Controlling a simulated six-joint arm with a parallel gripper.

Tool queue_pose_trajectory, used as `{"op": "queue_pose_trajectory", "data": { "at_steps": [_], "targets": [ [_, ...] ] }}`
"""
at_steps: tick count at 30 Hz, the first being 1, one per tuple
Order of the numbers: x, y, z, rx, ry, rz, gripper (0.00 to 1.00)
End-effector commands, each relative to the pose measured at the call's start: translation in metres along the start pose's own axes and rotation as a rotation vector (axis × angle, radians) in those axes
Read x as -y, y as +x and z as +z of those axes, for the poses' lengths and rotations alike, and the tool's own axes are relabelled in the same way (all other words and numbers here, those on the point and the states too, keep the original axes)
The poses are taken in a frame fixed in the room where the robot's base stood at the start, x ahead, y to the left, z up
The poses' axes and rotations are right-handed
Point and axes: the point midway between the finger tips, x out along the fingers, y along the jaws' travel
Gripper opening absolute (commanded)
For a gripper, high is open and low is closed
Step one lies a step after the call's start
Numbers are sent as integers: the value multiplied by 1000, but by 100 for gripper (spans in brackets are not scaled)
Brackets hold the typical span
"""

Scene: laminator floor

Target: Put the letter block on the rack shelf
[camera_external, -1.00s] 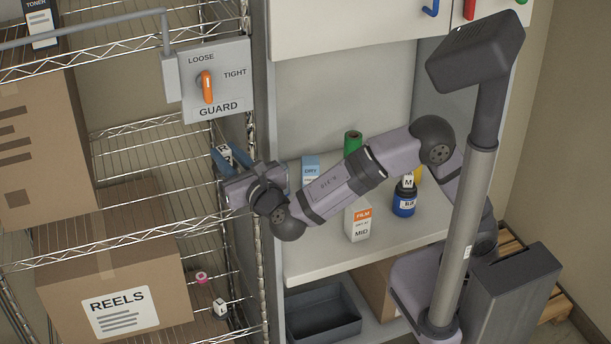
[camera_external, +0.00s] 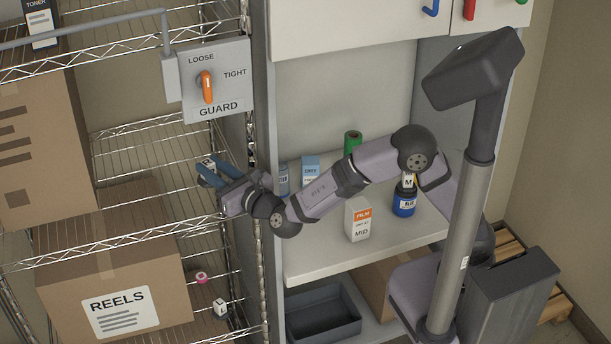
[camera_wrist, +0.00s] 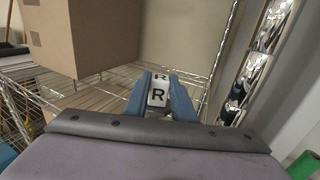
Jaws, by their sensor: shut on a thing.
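The letter block (camera_wrist: 158,94) is white with a black R and sits between the blue fingers of my gripper (camera_wrist: 161,97) in the wrist view. In the external view my gripper (camera_external: 211,173) is shut on the block (camera_external: 208,166) and reaches in among the wire rack's shelves. The rack shelf (camera_external: 150,129) is silver wire; it also shows in the wrist view (camera_wrist: 90,98). The block looks held just above the middle shelf level, but I cannot tell whether it touches the wires.
Cardboard boxes (camera_external: 40,150) stand on the rack to the left. A guard panel with an orange lever (camera_external: 207,86) hangs above my gripper. A rack post (camera_external: 259,240) is close beside my wrist. A film carton (camera_external: 358,221) and a blue bottle (camera_external: 404,202) stand on the cabinet counter.

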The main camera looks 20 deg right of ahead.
Motion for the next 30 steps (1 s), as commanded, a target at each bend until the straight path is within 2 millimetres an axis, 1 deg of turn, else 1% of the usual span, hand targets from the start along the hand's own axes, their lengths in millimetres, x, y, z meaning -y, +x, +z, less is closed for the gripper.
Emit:
{"op": "queue_pose_trajectory", "data": {
  "at_steps": [4,8,11,18,21,30],
  "targets": [
    [0,0,-8,5,0,0,0],
    [0,0,-10,5,1,-1,0],
    [0,0,-15,4,0,-1,0],
    [0,0,-42,3,-2,-1,0],
    [0,0,-49,5,0,0,0],
    [0,0,-51,6,2,0,0]
  ]
}}
